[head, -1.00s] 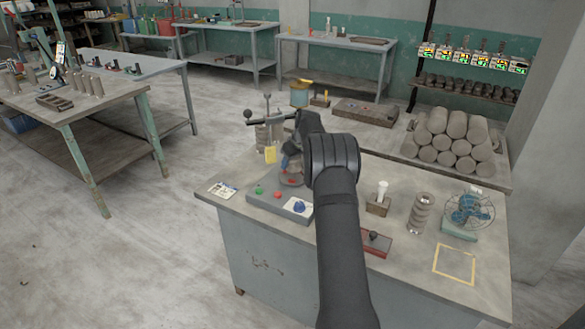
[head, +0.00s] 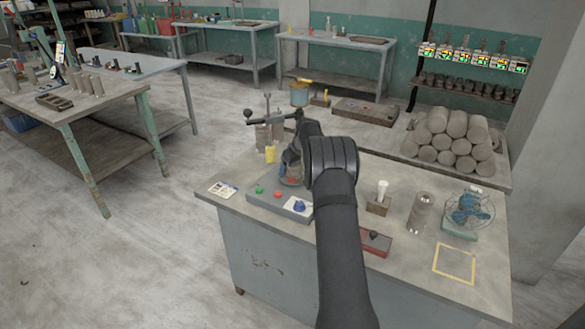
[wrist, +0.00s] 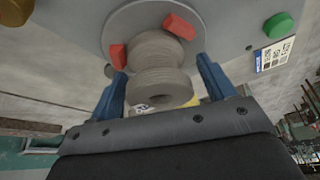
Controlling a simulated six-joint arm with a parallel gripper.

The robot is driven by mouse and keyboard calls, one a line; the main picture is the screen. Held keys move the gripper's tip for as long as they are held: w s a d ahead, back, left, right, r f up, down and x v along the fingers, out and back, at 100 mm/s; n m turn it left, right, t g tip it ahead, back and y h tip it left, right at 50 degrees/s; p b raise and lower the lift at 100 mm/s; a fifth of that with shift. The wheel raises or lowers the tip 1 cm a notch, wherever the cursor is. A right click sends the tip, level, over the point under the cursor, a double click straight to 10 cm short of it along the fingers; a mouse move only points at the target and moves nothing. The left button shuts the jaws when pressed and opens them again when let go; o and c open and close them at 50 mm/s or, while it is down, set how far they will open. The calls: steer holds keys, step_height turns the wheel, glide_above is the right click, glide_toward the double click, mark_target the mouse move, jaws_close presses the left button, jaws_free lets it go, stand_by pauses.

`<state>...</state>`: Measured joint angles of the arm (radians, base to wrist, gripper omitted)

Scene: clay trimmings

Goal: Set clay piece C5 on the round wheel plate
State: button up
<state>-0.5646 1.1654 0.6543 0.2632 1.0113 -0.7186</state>
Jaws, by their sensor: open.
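The round wheel plate (wrist: 113,22) is a pale grey disc at the top of the wrist view, with two red blocks (wrist: 180,26) on it. A grey clay piece (wrist: 160,84) with a grooved side is between the two blue fingers of my gripper (wrist: 163,88). More grey clay (wrist: 155,48) shows against the plate between the red blocks; I cannot tell if it is one piece with the first. The fingers are apart, with gaps to the clay. No C5 mark is readable. In the head view my gripper (head: 289,162) is over the plate, largely hidden by my arm.
A green button (head: 259,190), a red button (head: 278,195) and a blue knob (head: 299,205) stand at the plate's base. A lever stand (head: 268,135) is behind. A metal cylinder (head: 421,213), a fan (head: 468,210) and a red box (head: 376,243) stand to the right.

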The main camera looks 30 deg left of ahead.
steer(key=v, duration=1.2)
steer(key=x, duration=1.2)
steer(key=shift+f, duration=0.2)
step_height(320, 180, up, 3)
steer(key=shift+f, duration=0.1)
steer(key=shift+r, duration=0.75)
